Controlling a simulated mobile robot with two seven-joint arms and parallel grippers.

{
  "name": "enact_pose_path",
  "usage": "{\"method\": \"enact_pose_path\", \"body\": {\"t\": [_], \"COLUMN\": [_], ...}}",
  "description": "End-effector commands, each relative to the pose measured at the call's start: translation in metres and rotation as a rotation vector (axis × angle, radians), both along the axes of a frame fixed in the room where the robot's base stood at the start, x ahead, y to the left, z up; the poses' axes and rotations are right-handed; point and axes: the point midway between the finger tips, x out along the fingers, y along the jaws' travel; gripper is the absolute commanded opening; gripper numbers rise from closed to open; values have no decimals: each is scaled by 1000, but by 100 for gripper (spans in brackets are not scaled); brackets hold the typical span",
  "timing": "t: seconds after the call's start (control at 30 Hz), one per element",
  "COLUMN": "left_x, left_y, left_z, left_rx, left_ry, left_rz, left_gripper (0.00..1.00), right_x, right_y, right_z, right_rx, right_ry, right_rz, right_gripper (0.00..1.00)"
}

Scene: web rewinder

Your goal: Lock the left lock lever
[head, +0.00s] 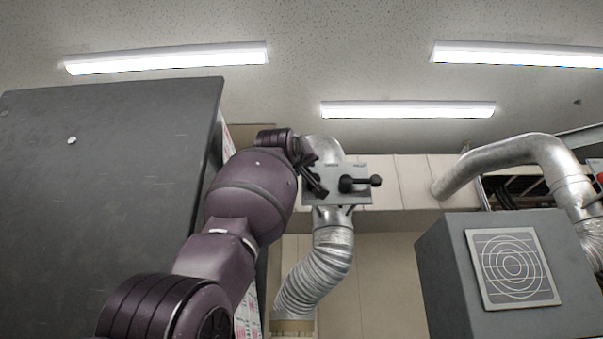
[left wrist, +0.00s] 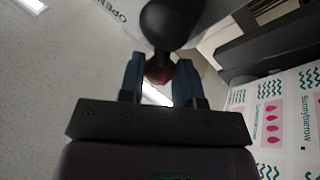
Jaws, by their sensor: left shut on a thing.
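A grey plate (head: 331,187) is on the silver duct at the middle of the head view, with small labels too small to read there. A black lever (head: 361,183) with a rounded end sticks out to its right. My left gripper (head: 318,183) is at the plate's left part, its fingers partly hidden. In the left wrist view, my left gripper (left wrist: 159,78) is shut on a small reddish-brown part (left wrist: 158,72) of a lock lever, just below a black rounded knob (left wrist: 167,22). The word OPEN shows beside the knob. My right gripper is not in view.
A large dark grey cabinet (head: 100,190) stands at the left. A grey box with a round grille (head: 513,266) is at the lower right, beside another silver duct (head: 515,153). The flexible duct (head: 316,272) runs down below the plate. A printed web (left wrist: 283,125) is at the wrist view's right.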

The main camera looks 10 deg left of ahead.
Motion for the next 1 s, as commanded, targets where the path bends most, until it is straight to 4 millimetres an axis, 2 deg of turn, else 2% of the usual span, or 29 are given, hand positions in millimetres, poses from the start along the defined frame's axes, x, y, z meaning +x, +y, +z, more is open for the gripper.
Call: {"method": "enact_pose_path", "body": {"t": [0.27,0.47,1.0], "left_x": [0,-1,-2], "left_y": [1,5,15], "left_z": [-1,-4,-23], "left_rx": [-29,-123,-600], "left_ry": [-5,-26,-121], "left_rz": [0,0,0], "left_gripper": [8,8,8], "right_x": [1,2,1], "right_y": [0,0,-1], "right_z": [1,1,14], "right_rx": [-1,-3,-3], "right_ry": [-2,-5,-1], "right_rz": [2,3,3], "right_gripper": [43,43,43]}}
